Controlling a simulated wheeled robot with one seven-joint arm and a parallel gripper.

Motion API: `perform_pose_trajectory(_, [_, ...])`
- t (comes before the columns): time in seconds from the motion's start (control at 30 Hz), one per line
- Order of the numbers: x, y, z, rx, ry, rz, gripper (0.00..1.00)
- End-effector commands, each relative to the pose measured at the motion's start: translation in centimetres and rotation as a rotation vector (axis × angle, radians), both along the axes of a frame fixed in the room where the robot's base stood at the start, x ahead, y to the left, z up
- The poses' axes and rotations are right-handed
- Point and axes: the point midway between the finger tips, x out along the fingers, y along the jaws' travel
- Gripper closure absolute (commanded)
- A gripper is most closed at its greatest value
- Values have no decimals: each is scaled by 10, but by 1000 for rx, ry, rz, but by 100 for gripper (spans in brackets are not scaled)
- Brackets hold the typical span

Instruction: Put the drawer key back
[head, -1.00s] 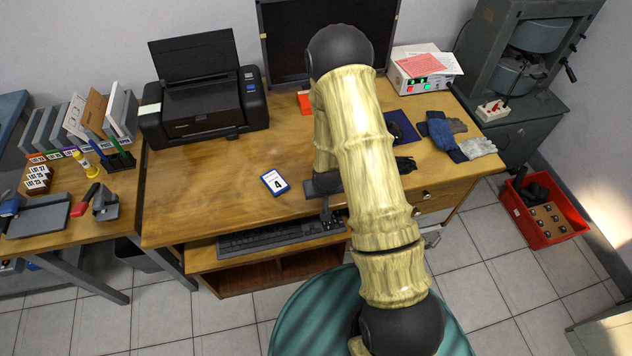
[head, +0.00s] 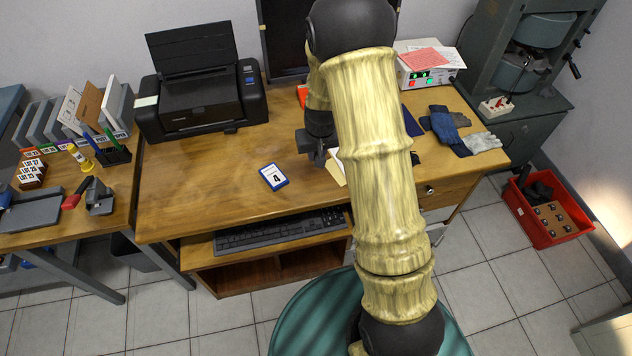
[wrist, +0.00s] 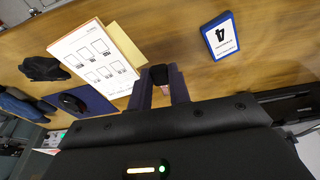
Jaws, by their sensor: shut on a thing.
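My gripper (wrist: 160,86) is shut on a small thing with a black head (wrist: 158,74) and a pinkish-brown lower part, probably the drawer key. In the head view my gripper (head: 319,155) is above the middle of the desk, and the held thing cannot be made out there. The desk drawer (head: 445,192) at the right has a round metal fitting on its front and looks closed. A white sheet with printed boxes (wrist: 92,62) lies left of my fingers in the wrist view, over a tan envelope or card (wrist: 127,48).
A blue-edged card marked 4 (head: 273,177) lies on the desk (head: 205,205). A printer (head: 200,100) stands at the back left; blue and grey gloves (head: 450,130) lie at the right. A keyboard (head: 280,232) sits on the lower shelf. A red bin (head: 545,235) stands on the floor.

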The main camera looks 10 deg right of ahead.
Motion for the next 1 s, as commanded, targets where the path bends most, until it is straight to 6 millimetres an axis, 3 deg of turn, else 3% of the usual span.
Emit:
perform_pose_trajectory(0.27, [0,-1,-7,-1,1,0,96])
perform_pose_trajectory(0.6, [0,-1,-60,-1,1,-1,96])
perform_pose_trajectory(1.0, [0,-1,-68,-1,0,0,96])
